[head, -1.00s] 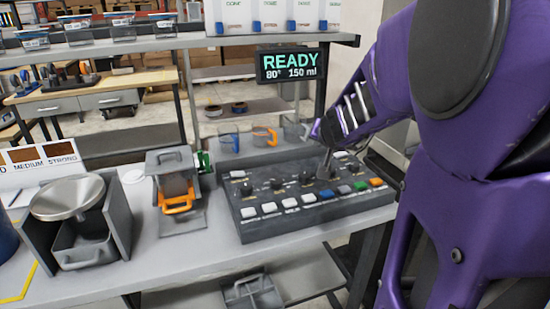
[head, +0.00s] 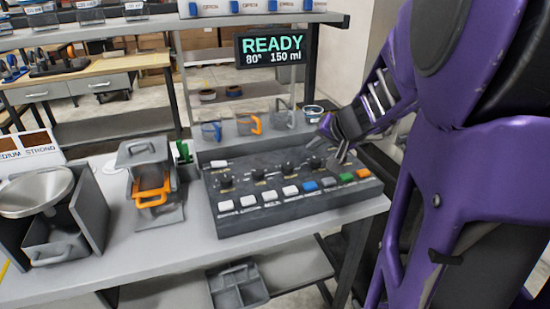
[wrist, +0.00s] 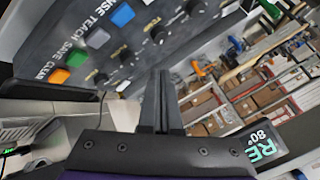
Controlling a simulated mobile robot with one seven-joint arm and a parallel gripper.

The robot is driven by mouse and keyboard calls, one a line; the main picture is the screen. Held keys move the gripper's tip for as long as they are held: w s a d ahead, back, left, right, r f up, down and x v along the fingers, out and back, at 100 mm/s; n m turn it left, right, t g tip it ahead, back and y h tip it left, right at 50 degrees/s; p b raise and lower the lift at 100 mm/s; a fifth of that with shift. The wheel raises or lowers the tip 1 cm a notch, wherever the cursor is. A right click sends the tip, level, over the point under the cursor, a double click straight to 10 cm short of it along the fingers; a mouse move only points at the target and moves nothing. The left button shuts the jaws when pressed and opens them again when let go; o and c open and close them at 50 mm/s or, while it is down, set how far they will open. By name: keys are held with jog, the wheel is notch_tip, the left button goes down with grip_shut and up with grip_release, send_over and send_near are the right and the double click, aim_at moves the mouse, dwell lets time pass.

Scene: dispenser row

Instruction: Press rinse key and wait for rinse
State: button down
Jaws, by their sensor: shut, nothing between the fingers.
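The control panel (head: 275,212) lies on the grey bench with a front row of keys. The blue key (head: 309,186) is beside the RINSE lettering in the wrist view, where it also shows (wrist: 122,14). A grey key (head: 328,181), a green key (head: 346,177) and an orange key (head: 362,173) follow to its right. My gripper (head: 343,160) is shut and empty above the right part of the panel, behind the key row and near the knobs. Its fingers (wrist: 161,75) appear apart from the blue key. The display (head: 272,48) reads READY, 80°, 150 ml.
Behind the panel stand cups with a blue handle (head: 211,131) and an orange handle (head: 249,124). A grey device with an orange handle (head: 152,190) and a weighing-pan-like unit (head: 37,192) stand left.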

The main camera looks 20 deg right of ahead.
aim_at(312, 188)
jog(key=shift+f+b, duration=3.65)
jog(key=shift+f, duration=0.8)
jog(key=shift+f, duration=0.1)
jog(key=shift+f, duration=0.3)
jog(key=shift+f, duration=0.45)
jog(key=shift+r, duration=0.1)
jog(key=shift+r+p, duration=0.45)
jog(key=shift+r, duration=0.35)
jog(key=shift+r+p, duration=1.9)
jog(key=shift+r, duration=0.65)
